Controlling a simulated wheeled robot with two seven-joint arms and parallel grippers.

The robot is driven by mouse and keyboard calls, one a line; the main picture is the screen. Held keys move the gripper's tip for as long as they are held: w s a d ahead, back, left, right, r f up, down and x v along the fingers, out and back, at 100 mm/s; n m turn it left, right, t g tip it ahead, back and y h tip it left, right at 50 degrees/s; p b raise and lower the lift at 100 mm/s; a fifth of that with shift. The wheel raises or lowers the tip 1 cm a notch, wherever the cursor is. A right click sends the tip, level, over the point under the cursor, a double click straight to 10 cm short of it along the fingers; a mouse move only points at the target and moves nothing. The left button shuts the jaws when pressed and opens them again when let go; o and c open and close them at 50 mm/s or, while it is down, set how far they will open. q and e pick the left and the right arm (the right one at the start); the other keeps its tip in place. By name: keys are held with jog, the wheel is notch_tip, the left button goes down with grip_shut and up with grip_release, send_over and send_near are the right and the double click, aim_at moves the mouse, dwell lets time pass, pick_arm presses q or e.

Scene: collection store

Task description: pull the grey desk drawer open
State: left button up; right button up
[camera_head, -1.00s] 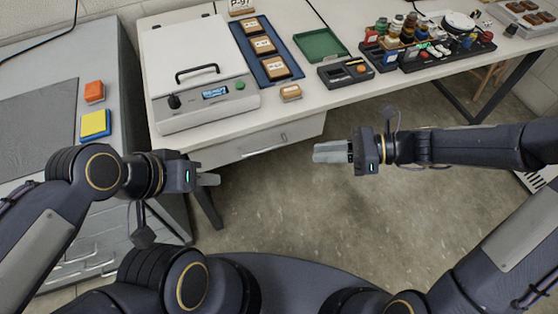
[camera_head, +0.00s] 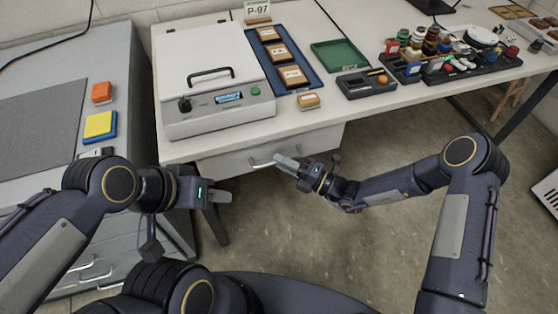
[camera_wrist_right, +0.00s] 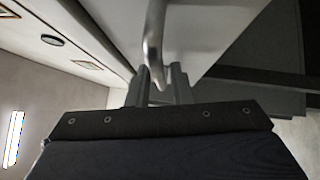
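The grey desk drawer (camera_head: 290,147) sits under the worktop. Its front appears shut in the desk, with a metal bar handle (camera_head: 262,164) on it. My right gripper (camera_head: 284,160) is at the right part of this handle. In the right wrist view the handle (camera_wrist_right: 155,45) reaches between the two fingers (camera_wrist_right: 158,88), which stand apart with some gap around the bar. My left gripper (camera_head: 222,197) hangs empty, lower left of the drawer; its finger gap cannot be made out.
A white lidded device (camera_head: 212,85), a blue tray (camera_head: 280,55), a green tray (camera_head: 340,55) and several bottles stand on the worktop above. A grey cabinet (camera_head: 50,110) is at the left. The floor (camera_head: 300,235) before the drawer is clear.

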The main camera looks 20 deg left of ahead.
jog(key=shift+w+a+r, duration=0.1)
jog(key=shift+a, duration=0.55)
grip_shut()
